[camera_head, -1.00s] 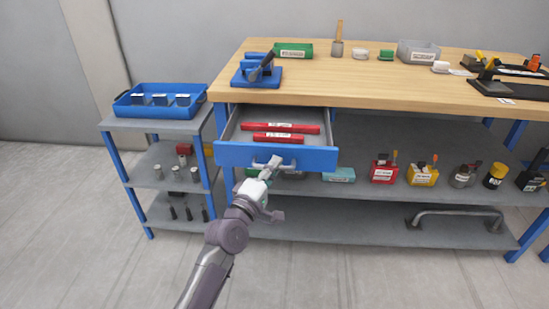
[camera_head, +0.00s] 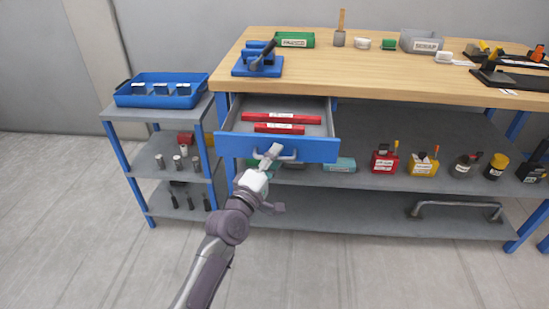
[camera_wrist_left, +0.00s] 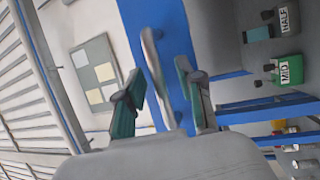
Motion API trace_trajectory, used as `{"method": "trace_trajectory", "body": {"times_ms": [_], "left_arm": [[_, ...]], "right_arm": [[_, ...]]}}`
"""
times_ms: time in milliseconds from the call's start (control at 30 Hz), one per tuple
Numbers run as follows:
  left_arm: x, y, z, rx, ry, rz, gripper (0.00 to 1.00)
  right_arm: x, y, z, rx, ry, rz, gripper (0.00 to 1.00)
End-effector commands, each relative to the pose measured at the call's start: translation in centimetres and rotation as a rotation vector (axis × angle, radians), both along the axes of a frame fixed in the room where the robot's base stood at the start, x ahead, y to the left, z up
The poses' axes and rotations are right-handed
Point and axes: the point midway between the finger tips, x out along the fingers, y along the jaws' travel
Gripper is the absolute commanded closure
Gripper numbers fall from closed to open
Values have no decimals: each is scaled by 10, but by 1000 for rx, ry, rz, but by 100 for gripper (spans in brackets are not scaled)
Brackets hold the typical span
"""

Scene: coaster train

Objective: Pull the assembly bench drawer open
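The assembly bench drawer (camera_head: 232,149) is pulled out from under the left end of the wooden bench top. It has a blue front, a grey inside and two red labelled bars (camera_head: 281,118) lying in it. My left gripper (camera_head: 269,154) is at the pale handle (camera_head: 288,156) on the drawer front. In the left wrist view the handle (camera_wrist_left: 156,65) runs between the two spread green-padded fingers (camera_wrist_left: 160,90), with blue visible on both sides of it, so no firm grip shows. My right gripper is in neither view.
A side rack with a blue tray (camera_head: 160,101) stands left of the bench. The bench top (camera_head: 370,75) carries a blue fixture (camera_head: 257,66) and green and grey bins. Labelled containers stand on the shelf below. The floor before the bench is clear.

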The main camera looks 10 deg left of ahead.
Motion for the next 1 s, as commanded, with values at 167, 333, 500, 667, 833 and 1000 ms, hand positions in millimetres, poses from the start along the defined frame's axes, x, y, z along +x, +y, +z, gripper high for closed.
{"method": "trace_trajectory", "body": {"times_ms": [167, 333, 500, 667, 833, 1000], "left_arm": [[-19, 8, -5, 1, 3, 0, 63], [-52, 23, -12, 4, 4, 1, 63], [-83, 36, -17, 2, 2, 0, 63], [-101, 43, -20, 2, 2, 0, 63], [-108, 46, -20, 2, 1, 0, 63], [-108, 46, -20, 0, 1, 1, 63]], "right_arm": [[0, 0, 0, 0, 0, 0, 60], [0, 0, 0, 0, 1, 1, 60], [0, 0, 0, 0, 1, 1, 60], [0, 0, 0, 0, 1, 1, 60], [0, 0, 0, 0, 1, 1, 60], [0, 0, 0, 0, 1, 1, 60]]}}
